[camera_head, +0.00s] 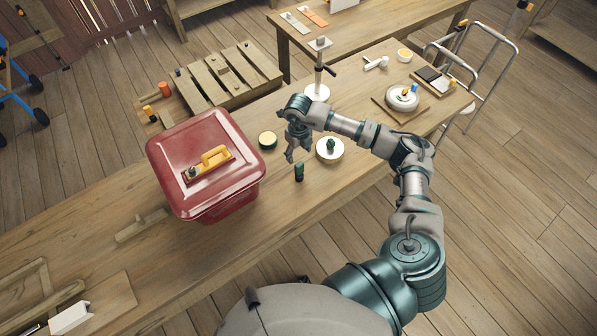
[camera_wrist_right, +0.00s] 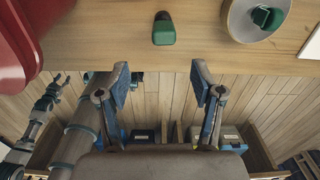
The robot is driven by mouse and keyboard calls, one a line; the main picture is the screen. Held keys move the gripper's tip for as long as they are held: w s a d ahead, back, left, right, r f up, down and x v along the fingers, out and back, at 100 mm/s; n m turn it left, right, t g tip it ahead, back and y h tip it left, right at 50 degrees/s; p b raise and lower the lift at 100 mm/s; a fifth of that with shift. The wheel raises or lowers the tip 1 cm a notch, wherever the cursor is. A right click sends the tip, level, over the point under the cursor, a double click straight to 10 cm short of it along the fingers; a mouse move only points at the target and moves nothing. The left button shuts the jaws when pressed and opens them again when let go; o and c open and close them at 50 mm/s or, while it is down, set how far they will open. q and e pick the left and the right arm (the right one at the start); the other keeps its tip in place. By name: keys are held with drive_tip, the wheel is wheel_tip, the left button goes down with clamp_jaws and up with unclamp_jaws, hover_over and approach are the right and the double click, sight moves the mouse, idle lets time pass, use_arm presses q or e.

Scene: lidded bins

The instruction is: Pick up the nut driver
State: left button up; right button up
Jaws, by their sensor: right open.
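The nut driver appears to be the small dark green and black tool (camera_head: 299,172) on the wooden table, right of the red bin. In the right wrist view its green handle (camera_wrist_right: 163,33) shows at the top, beyond the fingertips and roughly centred between them. My right gripper (camera_head: 297,153) is open and empty, just behind the tool in the head view. Its two blue-padded fingers (camera_wrist_right: 160,82) are spread apart in the wrist view, with no contact visible. My left gripper is absent from the head view; part of an arm, seemingly mine, shows at the wrist view's left.
A red lidded bin (camera_head: 190,194) with a yellow handle stands left. A white disc (camera_head: 336,156) bearing a green object is close to the right gripper. Bare table lies in front.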

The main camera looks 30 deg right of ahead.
sight(300, 164)
drive_tip(key=f, duration=0.3)
drive_tip(key=w+f, duration=0.1)
drive_tip(key=f, duration=0.1)
drive_tip(key=shift+s+d+f+p, duration=0.2)
drive_tip(key=shift+s+f+p, duration=0.05)
drive_tip(key=shift+f+p, duration=0.2)
drive_tip(key=f, duration=0.2)
drive_tip(key=f+p, duration=0.1)
drive_tip(key=shift+d+f, duration=0.2)
drive_tip(key=shift+f, duration=0.2)
drive_tip(key=shift+w+a+f, duration=0.1)
drive_tip(key=shift+f, duration=0.35)
drive_tip(key=shift+r, duration=0.1)
drive_tip(key=shift+c, duration=0.4)
use_arm(q)
drive_tip(key=shift+w+d+r, duration=0.1)
drive_tip(key=shift+w+r, duration=0.05)
drive_tip(key=shift+r, duration=0.4)
drive_tip(key=shift+w+d+r, duration=0.1)
drive_tip(key=shift+w+r, duration=0.05)
drive_tip(key=shift+r, duration=0.35)
use_arm(e)
drive_tip(key=c, duration=1.2)
